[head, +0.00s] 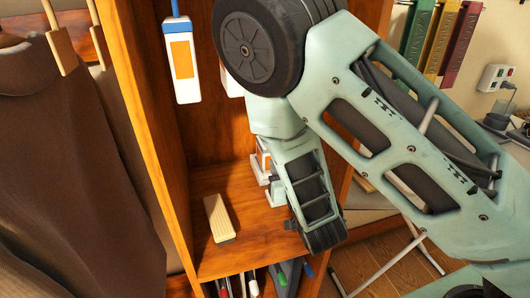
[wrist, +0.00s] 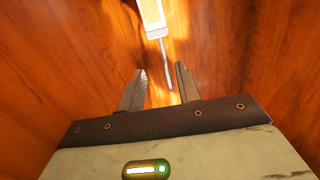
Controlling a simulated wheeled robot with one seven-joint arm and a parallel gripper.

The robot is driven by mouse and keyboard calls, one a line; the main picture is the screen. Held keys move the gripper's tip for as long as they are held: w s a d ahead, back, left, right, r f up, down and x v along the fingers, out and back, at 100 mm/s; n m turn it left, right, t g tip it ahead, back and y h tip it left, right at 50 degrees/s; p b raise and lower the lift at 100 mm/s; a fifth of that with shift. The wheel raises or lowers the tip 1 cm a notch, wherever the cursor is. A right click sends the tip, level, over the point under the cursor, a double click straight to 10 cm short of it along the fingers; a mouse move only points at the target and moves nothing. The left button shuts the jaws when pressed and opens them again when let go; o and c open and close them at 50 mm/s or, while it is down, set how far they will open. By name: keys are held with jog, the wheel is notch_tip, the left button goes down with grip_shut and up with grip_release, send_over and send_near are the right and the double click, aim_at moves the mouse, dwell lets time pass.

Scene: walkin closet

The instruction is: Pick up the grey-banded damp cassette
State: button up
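In the wrist view a white cassette (wrist: 152,14) with a bright orange-yellow panel shows at the top. A thin grey strip (wrist: 166,66) runs from its end down between my fingers in the picture. It may be the grey-banded cassette, but glare makes this unsure. My gripper (wrist: 162,72) is open, its two fingers apart; I cannot tell whether they touch the strip. In the head view my arm hides the gripper and part of a white cassette (head: 230,84) hanging in the cabinet. A blue-banded cassette (head: 183,66) with an orange panel hangs to its left.
A cream ribbed block (head: 219,218) lies on the wooden shelf (head: 255,238). Small white and orange items (head: 263,158) stand beside my arm. Brown clothes (head: 70,180) hang at left. Coloured-handled items (head: 281,279) stand below. The cabinet's side wall (head: 150,120) bounds the left.

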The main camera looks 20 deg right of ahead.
jog(key=w+b, duration=0.2)
jog(key=b, duration=0.5)
jog(key=shift+t+b, duration=0.3)
jog(key=shift+b, duration=0.1)
jog(key=b, duration=0.3)
jog(key=shift+w+d, duration=0.1)
jog(key=shift+w, duration=0.15)
jog(key=w+p, duration=0.1)
jog(key=w, duration=0.2)
jog(key=w+p, duration=0.1)
jog(key=w, duration=0.3)
jog(key=w+p, duration=0.1)
jog(key=w, duration=0.2)
jog(key=shift+w+r, duration=0.35)
jog(key=w+p, duration=0.1)
jog(key=w, duration=0.3)
jog(key=shift+w, duration=0.15)
jog(key=shift+c, duration=0.3)
grip_shut()
